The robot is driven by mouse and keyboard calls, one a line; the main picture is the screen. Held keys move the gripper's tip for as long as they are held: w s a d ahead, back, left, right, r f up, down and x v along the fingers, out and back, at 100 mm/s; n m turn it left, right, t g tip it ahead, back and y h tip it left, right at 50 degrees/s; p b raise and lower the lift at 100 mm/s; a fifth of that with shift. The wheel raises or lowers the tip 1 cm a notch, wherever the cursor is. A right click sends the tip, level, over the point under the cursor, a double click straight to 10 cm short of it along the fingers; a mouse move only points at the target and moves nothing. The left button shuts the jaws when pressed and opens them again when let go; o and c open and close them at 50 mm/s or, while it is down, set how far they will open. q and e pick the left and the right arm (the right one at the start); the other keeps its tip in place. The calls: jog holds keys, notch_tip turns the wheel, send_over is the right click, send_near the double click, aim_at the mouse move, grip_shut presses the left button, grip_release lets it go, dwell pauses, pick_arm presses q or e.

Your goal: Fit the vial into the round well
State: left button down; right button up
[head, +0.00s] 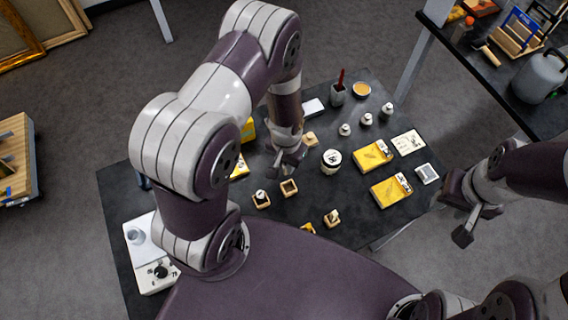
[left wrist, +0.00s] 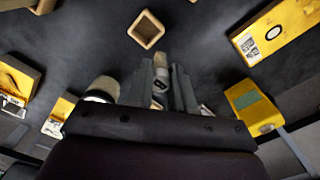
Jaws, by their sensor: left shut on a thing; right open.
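My left gripper (head: 284,168) is low over the middle of the dark table. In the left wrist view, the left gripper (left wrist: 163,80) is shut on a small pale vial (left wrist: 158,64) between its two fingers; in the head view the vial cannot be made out. An empty wooden block with an opening (head: 289,187) sits just in front of the gripper, apart from it; it also shows in the left wrist view (left wrist: 146,29). My right gripper (head: 460,216) is open and empty, off the table's right side.
Other wooden blocks holding small items stand nearby, at left (head: 261,201) and front (head: 333,218). A white jar (head: 331,161) is right of the left gripper. Yellow boxes (head: 373,156) (head: 390,190) lie farther right. Small white-topped bottles (head: 366,119) stand behind.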

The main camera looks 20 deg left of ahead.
aim_at(284, 169)
pick_arm(q)
jog(key=shift+w+a+f, duration=0.35)
jog(key=shift+a, duration=0.05)
jog(key=f, duration=0.1)
jog(key=f+p, duration=0.1)
jog(key=shift+s+f, duration=0.2)
jog(key=shift+f, duration=0.2)
jog(key=shift+s+d+f, duration=0.1)
jog(key=shift+f, duration=0.25)
jog(key=shift+w+f, duration=0.2)
jog(key=shift+f, duration=0.2)
jog(key=c, duration=1)
grip_release()
jog(key=shift+r, duration=0.1)
jog(key=shift+s, duration=0.1)
jog(key=shift+r, duration=0.1)
